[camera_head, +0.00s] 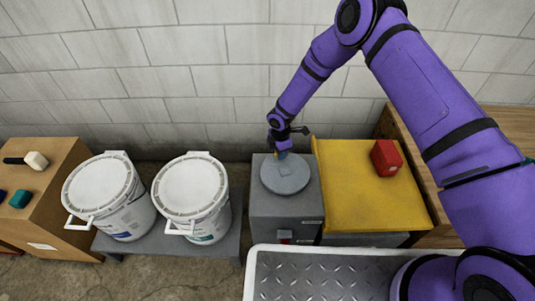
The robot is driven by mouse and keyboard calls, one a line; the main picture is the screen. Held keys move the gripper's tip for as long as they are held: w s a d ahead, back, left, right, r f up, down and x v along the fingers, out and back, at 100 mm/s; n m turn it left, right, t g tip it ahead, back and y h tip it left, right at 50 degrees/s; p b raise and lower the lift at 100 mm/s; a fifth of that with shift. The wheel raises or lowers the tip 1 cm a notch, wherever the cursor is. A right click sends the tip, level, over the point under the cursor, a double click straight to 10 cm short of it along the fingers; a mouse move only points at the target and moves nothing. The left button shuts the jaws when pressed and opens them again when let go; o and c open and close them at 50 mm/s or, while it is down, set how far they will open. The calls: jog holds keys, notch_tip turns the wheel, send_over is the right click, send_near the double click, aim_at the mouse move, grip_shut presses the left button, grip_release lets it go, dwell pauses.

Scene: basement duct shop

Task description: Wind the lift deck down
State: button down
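The lift deck seems to be the yellow platform (355,205) right of centre, beside a grey housing (262,222). A round grey disc (286,182), which looks like the winding wheel, lies flat on top of the housing. My gripper (282,152) points down at the far edge of the disc, close to a small bluish piece there that may be the crank knob. The fingers are small and dark, so I cannot tell whether they are shut on it. A red block (386,157) sits on the deck's far right part.
Two white lidded buckets (100,183) (190,186) stand on a low grey stand (228,245) to the left. A wooden box (45,200) with small items is at far left. A block wall (215,60) stands behind. A diamond-plate surface (315,280) is in front.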

aim_at(265, 171)
jog(key=a+n, duration=0.1)
jog(key=n, duration=0.1)
jog(key=s+a+n, duration=0.1)
jog(key=shift+s+a+n, duration=0.1)
jog(key=shift+a+n, duration=0.05)
jog(key=shift+n, duration=0.25)
jog(key=s+a+n, duration=0.1)
jog(key=s+n, duration=0.1)
jog(key=n, duration=0.1)
jog(key=shift+a+n, duration=0.3)
jog(key=shift+a, duration=0.05)
jog(key=s+n, duration=0.1)
jog(key=n, duration=0.1)
jog(key=s+a+n, duration=0.1)
jog(key=n, duration=0.1)
jog(key=shift+s, duration=0.25)
jog(key=shift+s+n, duration=0.95)
jog(key=shift+n, duration=0.65)
jog(key=c, duration=0.7)
grip_release()
jog(key=shift+c, duration=0.2)
notch_tip(265, 171, up, 11)
